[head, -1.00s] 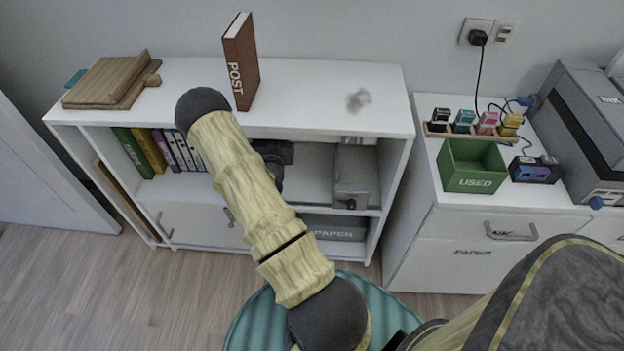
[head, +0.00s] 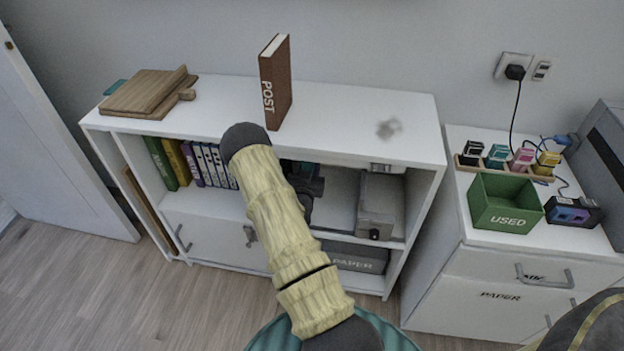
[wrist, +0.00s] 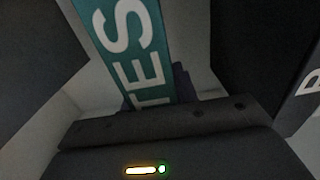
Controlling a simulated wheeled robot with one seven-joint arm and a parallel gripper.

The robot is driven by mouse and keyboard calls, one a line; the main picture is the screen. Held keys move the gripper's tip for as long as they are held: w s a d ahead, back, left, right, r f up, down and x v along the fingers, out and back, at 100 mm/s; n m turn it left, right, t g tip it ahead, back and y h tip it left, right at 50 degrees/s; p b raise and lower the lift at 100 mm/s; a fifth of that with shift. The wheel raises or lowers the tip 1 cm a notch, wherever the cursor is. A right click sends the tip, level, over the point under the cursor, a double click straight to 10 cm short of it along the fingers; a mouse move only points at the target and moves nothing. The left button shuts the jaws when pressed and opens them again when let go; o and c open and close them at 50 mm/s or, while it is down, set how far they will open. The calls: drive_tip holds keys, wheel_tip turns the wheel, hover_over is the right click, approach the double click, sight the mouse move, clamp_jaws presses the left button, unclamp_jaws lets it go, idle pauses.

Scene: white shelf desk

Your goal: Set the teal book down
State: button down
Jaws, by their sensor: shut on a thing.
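The teal book (wrist: 140,45) shows in the wrist view, with large white letters, of which "TES" can be read. It stands out from my gripper and runs up out of the picture, tilted in this view. My gripper (head: 306,185) is inside the open middle compartment of the white shelf (head: 350,135), under its top board. It is shut on the teal book. In the head view my arm and the top board hide most of the book. I cannot tell whether the book touches the shelf board.
A brown "POST" book (head: 277,85) stands on the shelf top, right of wooden boards (head: 145,95). Several binders (head: 205,165) stand left of my gripper. A grey box (head: 380,205) stands to the right, above a "PAPER" box (head: 355,257). A green "USED" bin (head: 505,203) is far right.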

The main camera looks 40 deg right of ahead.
drive_tip(key=shift+r, duration=0.1)
drive_tip(key=shift+f+b, duration=0.55)
drive_tip(key=shift+f, duration=1.4)
drive_tip(key=shift+r, duration=0.1)
drive_tip(key=c, duration=1.1)
unclamp_jaws()
drive_tip(key=shift+f, duration=0.2)
drive_tip(key=shift+a+r, duration=0.1)
drive_tip(key=shift+r, duration=0.05)
drive_tip(key=p+v, duration=0.2)
drive_tip(key=v, duration=1)
